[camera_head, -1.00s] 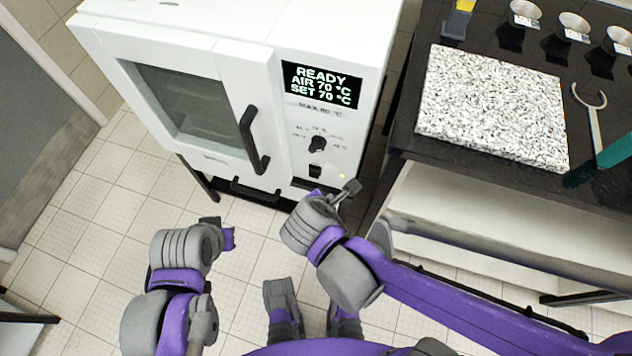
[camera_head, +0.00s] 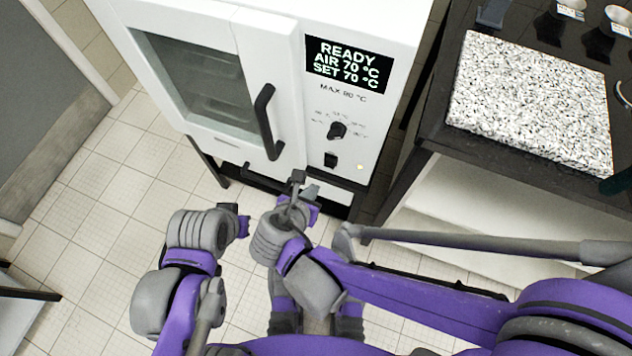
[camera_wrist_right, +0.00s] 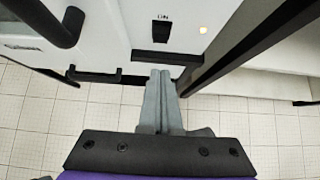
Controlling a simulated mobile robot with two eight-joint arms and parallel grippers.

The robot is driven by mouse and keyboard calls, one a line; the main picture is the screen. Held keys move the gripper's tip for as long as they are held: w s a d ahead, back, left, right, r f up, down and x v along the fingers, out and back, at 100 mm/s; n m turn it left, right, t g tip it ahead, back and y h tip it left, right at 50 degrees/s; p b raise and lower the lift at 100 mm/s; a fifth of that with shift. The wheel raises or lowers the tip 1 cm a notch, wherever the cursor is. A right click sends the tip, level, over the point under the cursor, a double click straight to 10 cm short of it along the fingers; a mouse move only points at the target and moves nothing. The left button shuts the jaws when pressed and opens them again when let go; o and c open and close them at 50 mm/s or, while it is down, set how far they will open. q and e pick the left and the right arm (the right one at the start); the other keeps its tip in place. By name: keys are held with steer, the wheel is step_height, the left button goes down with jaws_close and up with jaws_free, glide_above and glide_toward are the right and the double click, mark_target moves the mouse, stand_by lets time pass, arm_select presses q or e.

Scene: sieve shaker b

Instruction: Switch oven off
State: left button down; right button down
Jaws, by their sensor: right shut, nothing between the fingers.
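The white oven (camera_head: 262,40) stands ahead with its door closed and a black vertical handle (camera_head: 264,122). Its display (camera_head: 346,64) reads READY, AIR 70 °C, SET 70 °C. Below it are a black dial (camera_head: 337,130) and a black power switch (camera_head: 330,159), with a lit yellowish lamp (camera_head: 360,167) to the right. In the right wrist view the switch (camera_wrist_right: 161,32) sits under the letters ON. My right gripper (camera_head: 299,182) is shut and empty, below the switch and apart from it; its fingers (camera_wrist_right: 159,78) point toward the panel. My left gripper (camera_head: 243,224) is low at left; its fingers are unclear.
A dark bench (camera_head: 440,138) stands at right with a speckled slab (camera_head: 535,100) and several metal cups at the back. A white shelf (camera_head: 455,200) lies under it. The tiled floor (camera_head: 110,200) is open at left.

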mark_target(329, 166)
steer(key=shift+w+d+r+b+x, duration=0.15)
steer(key=shift+b+x, duration=0.4)
steer(key=shift+x, duration=1.45)
steer(key=shift+w+r+b+x, duration=0.2)
steer(key=shift+b+x, duration=0.4)
steer(key=shift+x, duration=1.35)
steer(key=shift+w+d+r+b+x, duration=0.15)
steer(key=shift+b+x, duration=0.4)
steer(key=shift+x, duration=1.45)
steer(key=shift+w+f, duration=0.15)
steer(key=shift+f, duration=0.05)
steer(key=shift+r, duration=0.2)
steer(key=shift+r+p, duration=0.5)
steer(key=shift+r, duration=0.2)
